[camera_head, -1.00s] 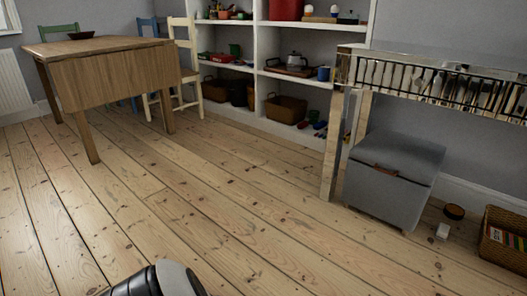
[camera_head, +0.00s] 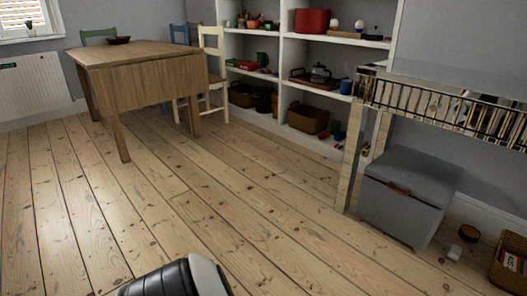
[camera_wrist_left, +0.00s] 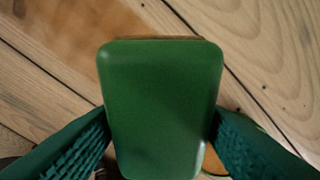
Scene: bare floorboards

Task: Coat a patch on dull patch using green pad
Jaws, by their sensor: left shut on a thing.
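The green pad (camera_wrist_left: 162,105) is a rounded rectangular block that fills the middle of the left wrist view. My left gripper (camera_wrist_left: 160,118) is shut on it, with one green ribbed finger against each side. A thin brown edge shows behind the pad's far end. A darker brown, dull patch (camera_wrist_left: 85,28) lies on the floorboards at the upper left of the left wrist view, beyond the pad. The pad hides part of the floor, and I cannot tell whether it touches the boards. My right gripper is not in view.
A wooden table (camera_head: 140,78) with chairs stands at the back left. White shelves (camera_head: 279,70) hold toys and baskets. A grey storage box (camera_head: 407,195) sits under a rack at right, near a basket (camera_head: 508,265). The floorboards (camera_head: 190,190) between are clear.

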